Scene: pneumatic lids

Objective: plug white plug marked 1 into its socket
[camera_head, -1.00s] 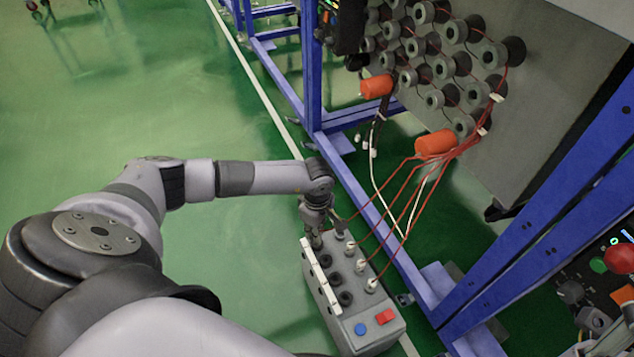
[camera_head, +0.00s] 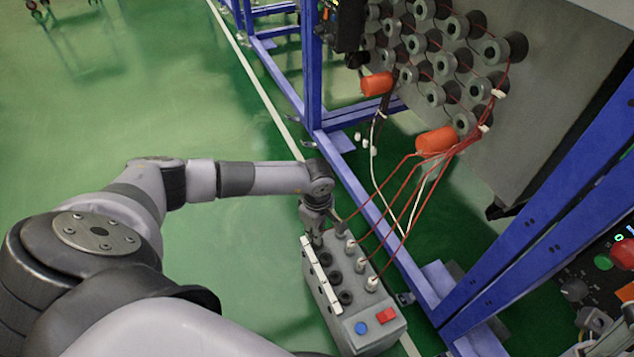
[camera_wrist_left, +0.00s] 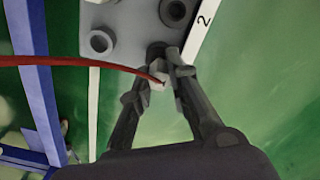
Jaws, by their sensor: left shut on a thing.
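The grey socket box (camera_head: 374,325) stands on the floor at the lower middle of the head view, with dark round sockets along its top. My left gripper (camera_head: 316,237) points down at the box's far end. In the left wrist view, the gripper (camera_wrist_left: 163,85) is shut on a white plug (camera_wrist_left: 157,76) with a red tube, right at a dark socket (camera_wrist_left: 157,50). Whether the plug is seated I cannot tell. A label strip (camera_wrist_left: 204,22) shows a "2" beside the neighbouring socket; no "1" is readable. My right gripper is not in view.
Several white plugs (camera_head: 371,284) with red tubes stand along the box's right side. A blue button (camera_head: 361,328) and a red switch (camera_head: 387,315) are on its near end. Red tubes run to an orange cylinder (camera_head: 436,141). A blue frame (camera_head: 395,254) stands to the right; green floor is clear to the left.

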